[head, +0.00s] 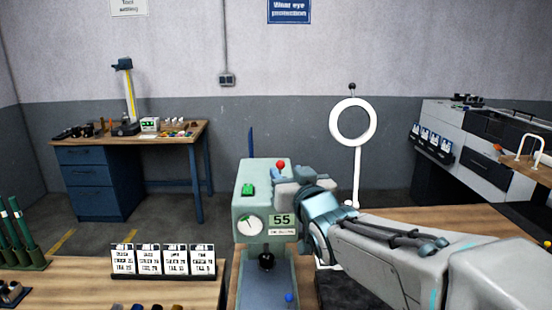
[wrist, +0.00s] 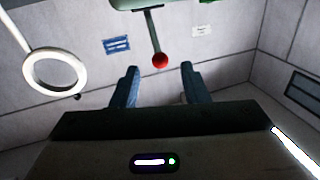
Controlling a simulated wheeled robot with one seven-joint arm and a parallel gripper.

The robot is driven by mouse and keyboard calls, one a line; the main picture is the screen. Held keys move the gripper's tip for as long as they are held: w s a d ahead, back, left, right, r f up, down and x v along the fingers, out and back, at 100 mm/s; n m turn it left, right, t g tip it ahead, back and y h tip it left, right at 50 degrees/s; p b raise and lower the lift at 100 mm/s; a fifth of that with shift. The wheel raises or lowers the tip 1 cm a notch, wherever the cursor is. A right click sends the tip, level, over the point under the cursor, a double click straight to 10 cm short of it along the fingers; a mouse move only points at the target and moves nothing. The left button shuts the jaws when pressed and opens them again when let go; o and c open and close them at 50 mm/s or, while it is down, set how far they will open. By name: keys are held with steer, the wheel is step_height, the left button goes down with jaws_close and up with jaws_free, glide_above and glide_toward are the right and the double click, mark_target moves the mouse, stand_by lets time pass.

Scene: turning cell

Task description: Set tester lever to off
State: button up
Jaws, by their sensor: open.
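The tester (head: 245,190) is a pale green machine with a dial gauge, a green switch and a plate reading 55. Its lever has a red ball knob (head: 281,165) showing at the top, just beyond my gripper (head: 270,177). In the wrist view the red knob (wrist: 160,61) hangs on a thin grey rod from the tester's green edge (wrist: 150,4). My gripper's two blue fingers (wrist: 159,70) are apart, with the knob centred near their tips. I cannot tell whether they touch it. My gripper hides part of the tester's right side in the head view.
A white ring lamp (head: 357,150) stands right of the tester. Label cards (head: 163,260) stand on the bench at left. A blue workbench (head: 95,180) stands by the back wall, and a grey machine (head: 480,140) stands at right.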

mark_target(282, 168)
steer(key=shift+p+x, duration=1.1)
steer(key=shift+x, duration=2.6)
jaws_close()
